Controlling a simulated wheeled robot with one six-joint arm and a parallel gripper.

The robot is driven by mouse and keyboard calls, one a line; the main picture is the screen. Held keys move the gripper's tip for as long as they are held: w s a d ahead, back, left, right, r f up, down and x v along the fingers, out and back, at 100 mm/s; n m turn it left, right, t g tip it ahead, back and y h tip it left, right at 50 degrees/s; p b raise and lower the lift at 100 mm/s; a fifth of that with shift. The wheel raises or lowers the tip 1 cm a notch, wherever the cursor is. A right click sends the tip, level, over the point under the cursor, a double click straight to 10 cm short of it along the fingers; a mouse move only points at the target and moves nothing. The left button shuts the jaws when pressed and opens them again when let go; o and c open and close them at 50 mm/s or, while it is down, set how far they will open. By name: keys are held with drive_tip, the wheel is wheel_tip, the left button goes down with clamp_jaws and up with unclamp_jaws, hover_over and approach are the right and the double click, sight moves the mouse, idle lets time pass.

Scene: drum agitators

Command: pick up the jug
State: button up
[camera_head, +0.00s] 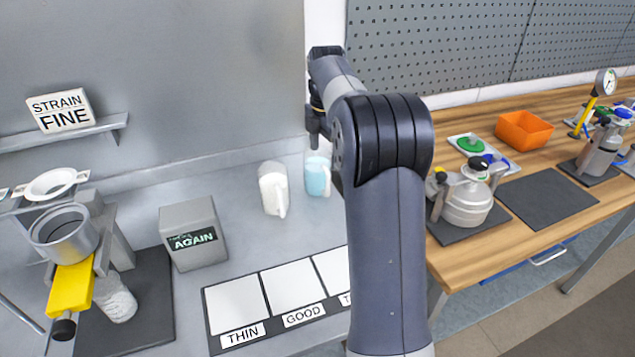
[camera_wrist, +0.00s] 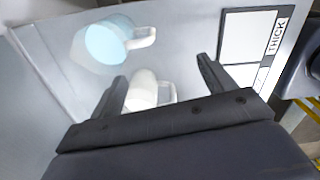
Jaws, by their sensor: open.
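Two jug-like vessels with handles stand on the grey bench. One is white (camera_head: 273,188), the other pale blue (camera_head: 317,176) with a whitish rim, to its right in the head view. I cannot tell which one is the jug meant. In the wrist view the white one (camera_wrist: 143,88) shows between and beyond my open fingers, partly hidden by the gripper body. The pale blue one (camera_wrist: 104,45) lies farther up and left, clear of the fingers. My gripper (camera_wrist: 164,70) is open and holds nothing. In the head view my arm hides most of it.
A grey box marked AGAIN (camera_head: 193,235) stands left of the vessels. A board with white squares marked THIN and GOOD (camera_head: 238,305) lies in front. A strainer stand with a yellow handle (camera_head: 72,285) is at left. A wooden bench (camera_head: 480,265) with equipment is at right.

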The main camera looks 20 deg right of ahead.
sight(323, 150)
drive_tip(key=shift+o, duration=1.4)
drive_tip(key=shift+w+d+m, duration=0.1)
drive_tip(key=shift+w+m, duration=0.15)
drive_tip(key=shift+m, duration=0.65)
drive_tip(key=shift+o, duration=0.4)
drive_tip(key=shift+w+d+f+m+t, duration=0.15)
drive_tip(key=shift+m+t, duration=0.25)
drive_tip(key=shift+m, duration=0.5)
drive_tip(key=w+m+t, duration=0.1)
drive_tip(key=m, duration=0.6)
drive_tip(key=w+d+m+t, duration=0.1)
drive_tip(key=m, duration=0.2)
drive_tip(key=shift+w+m+t, duration=0.3)
drive_tip(key=shift+w+f+m+t+p, duration=0.25)
drive_tip(key=shift+w+f+m, duration=0.7)
drive_tip(key=shift+f, duration=0.7)
drive_tip(key=shift+w+f+m+t+p, duration=0.15)
drive_tip(key=shift+w+f+m+p, duration=0.15)
drive_tip(key=shift+w+f+m, duration=0.95)
drive_tip(key=shift+w+f+m+t+p, duration=0.25)
drive_tip(key=shift+w+f+m, duration=0.3)
drive_tip(key=shift+f, duration=1.45)
